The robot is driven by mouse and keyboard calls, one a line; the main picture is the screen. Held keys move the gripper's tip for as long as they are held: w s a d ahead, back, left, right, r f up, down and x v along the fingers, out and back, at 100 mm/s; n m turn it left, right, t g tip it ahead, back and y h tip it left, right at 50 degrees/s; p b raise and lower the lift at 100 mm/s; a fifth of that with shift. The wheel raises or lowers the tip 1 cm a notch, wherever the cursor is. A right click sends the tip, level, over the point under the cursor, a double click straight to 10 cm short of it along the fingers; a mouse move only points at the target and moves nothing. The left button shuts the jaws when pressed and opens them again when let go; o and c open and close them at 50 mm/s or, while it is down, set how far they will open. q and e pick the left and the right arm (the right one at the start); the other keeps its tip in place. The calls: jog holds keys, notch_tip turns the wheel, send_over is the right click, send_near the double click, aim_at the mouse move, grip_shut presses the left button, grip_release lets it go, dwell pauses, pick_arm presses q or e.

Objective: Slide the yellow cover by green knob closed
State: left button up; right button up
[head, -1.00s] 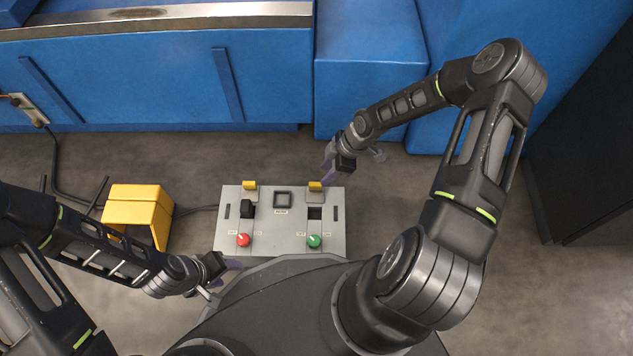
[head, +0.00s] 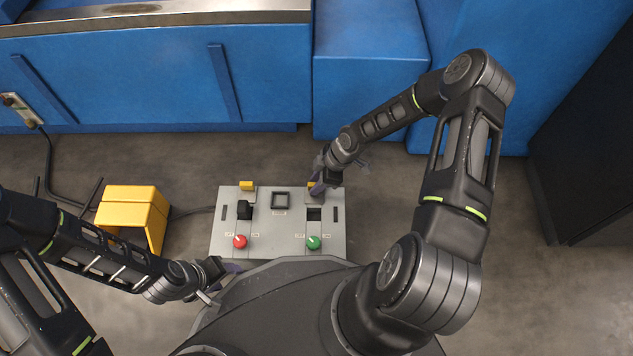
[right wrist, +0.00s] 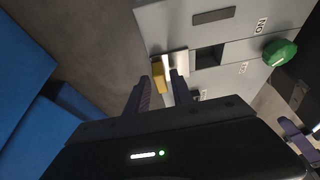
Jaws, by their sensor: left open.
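The grey control box (head: 280,245) stands on the floor in front of me. The yellow cover (head: 311,185) in line with the green knob (head: 313,242) sits at the box's far edge, with the dark opening (head: 314,214) uncovered. My right gripper (head: 320,186) is at this cover and partly hides it. In the right wrist view, the yellow cover (right wrist: 160,76) shows between the spread fingertips of the right gripper (right wrist: 160,88); contact cannot be told. The green knob (right wrist: 279,53) lies beyond the opening (right wrist: 208,57). My left gripper (head: 222,270) is open and empty near the box's near left corner.
Blue cabinets (head: 150,85) line the back. Floor to the right is clear.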

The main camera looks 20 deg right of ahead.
grip_shut()
dwell(1.1)
